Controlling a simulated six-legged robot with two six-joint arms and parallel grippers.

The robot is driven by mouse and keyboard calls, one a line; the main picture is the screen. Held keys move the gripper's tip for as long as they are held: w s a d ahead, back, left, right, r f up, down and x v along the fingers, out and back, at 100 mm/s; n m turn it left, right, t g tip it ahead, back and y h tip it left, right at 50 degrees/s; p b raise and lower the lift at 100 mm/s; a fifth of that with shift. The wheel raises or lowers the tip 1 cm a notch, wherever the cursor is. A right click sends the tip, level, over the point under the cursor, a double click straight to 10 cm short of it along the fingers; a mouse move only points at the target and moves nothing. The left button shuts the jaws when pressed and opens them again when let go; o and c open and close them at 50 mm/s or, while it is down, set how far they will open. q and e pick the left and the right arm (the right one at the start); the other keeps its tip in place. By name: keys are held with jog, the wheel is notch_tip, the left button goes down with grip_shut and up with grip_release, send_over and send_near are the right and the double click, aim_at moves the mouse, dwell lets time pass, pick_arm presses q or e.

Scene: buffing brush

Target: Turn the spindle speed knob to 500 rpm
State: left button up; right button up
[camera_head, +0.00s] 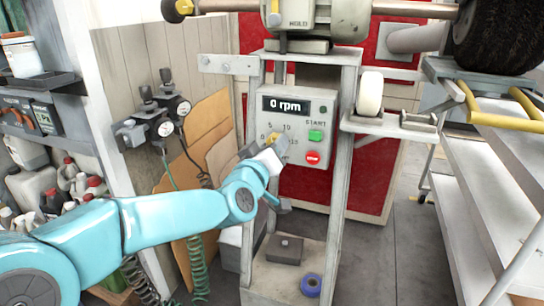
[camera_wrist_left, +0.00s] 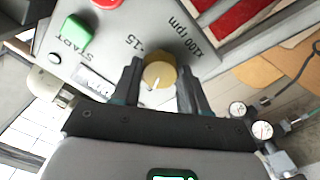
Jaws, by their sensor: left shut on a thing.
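The spindle speed knob (camera_wrist_left: 159,72) is round and yellow, with a white pointer line, in the wrist view. My left gripper (camera_wrist_left: 160,80) has one finger on each side of it and is shut on it. In the head view the gripper (camera_head: 271,144) is at the panel's lower left and mostly hides the knob. The grey control panel (camera_head: 325,100) has scale marks 5, 10 and 15 around the knob, and "x100 rpm" shows in the wrist view. The display (camera_head: 286,105) reads 0 rpm. My right gripper is not in view.
The green START button (camera_head: 316,136) and a red button (camera_head: 312,157) are just right of the gripper. A white roller (camera_head: 369,93) stands right of the panel. Gauges (camera_head: 175,110) and hoses are at the left. A blue ring (camera_head: 311,285) lies on the base below.

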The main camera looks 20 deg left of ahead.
pick_arm(q)
jog(key=shift+n+b, duration=0.35)
jog(key=shift+n, duration=0.25)
jog(key=o, duration=1.1)
jog(key=shift+c, duration=0.2)
jog(key=shift+s, duration=0.1)
jog(key=s+p, duration=0.2)
jog(key=s, duration=1.4)
jog(key=shift+a, duration=0.3)
